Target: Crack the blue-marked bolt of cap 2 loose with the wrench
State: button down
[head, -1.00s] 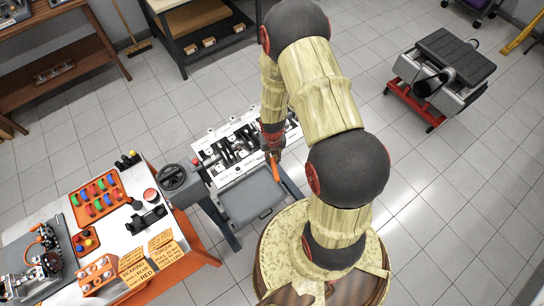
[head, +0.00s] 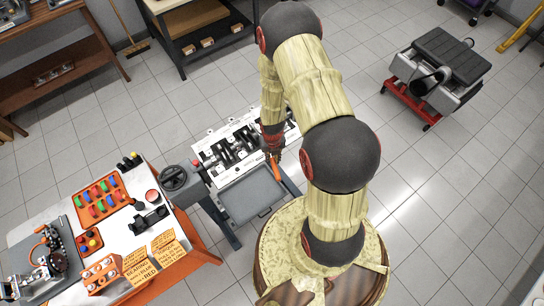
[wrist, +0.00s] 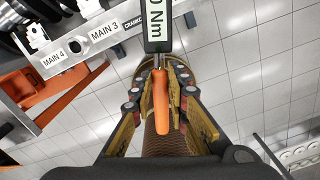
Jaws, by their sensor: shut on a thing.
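My gripper (wrist: 160,95) is shut on the orange handle of the wrench (wrist: 161,110) in the wrist view. The wrench's dark body with a white "0 Nm" label runs out of the top of that view, so its head is hidden. In the head view my gripper (head: 273,148) is at the near right side of the engine block (head: 220,157), with the orange handle slanting down to the right. The wrist view shows a pale rail (wrist: 85,43) labelled MAIN 3 and MAIN 4. Cap 2 and its blue-marked bolt cannot be made out.
A grey tray (head: 250,195) sits just below the block. A handwheel (head: 174,177) is left of it. At the left stands a bench with an orange tray (head: 82,204) of coloured parts and yellow cards (head: 137,268). A red trolley (head: 411,101) stands at the right on open floor.

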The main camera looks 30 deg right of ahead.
jog(key=shift+w+d+r+p, duration=0.15)
jog(key=shift+d+p, duration=0.15)
jog(key=shift+p, duration=0.95)
jog(key=shift+s+p, duration=0.25)
jog(key=shift+p, duration=0.6)
dwell(1.6)
